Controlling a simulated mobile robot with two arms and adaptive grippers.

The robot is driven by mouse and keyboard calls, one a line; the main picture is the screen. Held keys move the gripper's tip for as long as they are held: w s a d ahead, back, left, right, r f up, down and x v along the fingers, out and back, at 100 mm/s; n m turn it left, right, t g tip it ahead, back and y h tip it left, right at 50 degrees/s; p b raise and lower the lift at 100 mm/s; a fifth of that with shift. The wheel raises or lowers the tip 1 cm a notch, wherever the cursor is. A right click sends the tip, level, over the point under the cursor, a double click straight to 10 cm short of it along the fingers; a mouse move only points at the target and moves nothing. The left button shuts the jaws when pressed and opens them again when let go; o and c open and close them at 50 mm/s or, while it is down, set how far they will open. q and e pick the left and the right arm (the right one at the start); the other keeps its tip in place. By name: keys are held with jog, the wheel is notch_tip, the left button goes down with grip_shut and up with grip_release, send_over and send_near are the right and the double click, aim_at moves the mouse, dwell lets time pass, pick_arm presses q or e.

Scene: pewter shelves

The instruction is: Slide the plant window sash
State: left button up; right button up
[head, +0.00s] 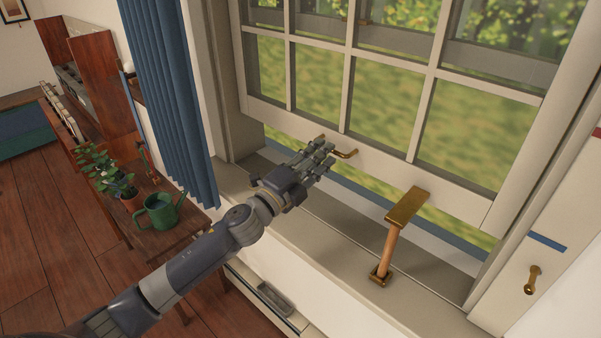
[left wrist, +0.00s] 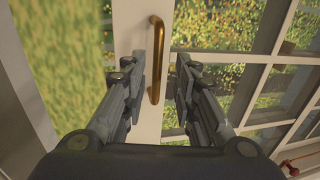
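The window sash (head: 460,197) is a white multi-pane frame, raised a little, with a gap between its bottom rail and the sill. A brass bar handle (head: 345,154) sits on the bottom rail; it also shows in the left wrist view (left wrist: 157,62). My left gripper (head: 322,156) is at the handle. In the left wrist view its fingers (left wrist: 160,75) are spread on either side of the handle, with space showing beside it. Contact is not visible. Part of the handle is hidden behind the fingers in the head view. My right gripper is not in view.
A wooden prop with a brass top (head: 403,206) stands on the sill (head: 420,281) right of my gripper, its top near the bottom rail. A brass peg (head: 532,280) is on the right wall. A potted plant (head: 110,178) and green watering can (head: 161,213) stand on a side table at left.

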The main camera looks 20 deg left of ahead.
pick_arm(q)
jog(key=v, duration=0.8)
jog(key=shift+s, duration=0.25)
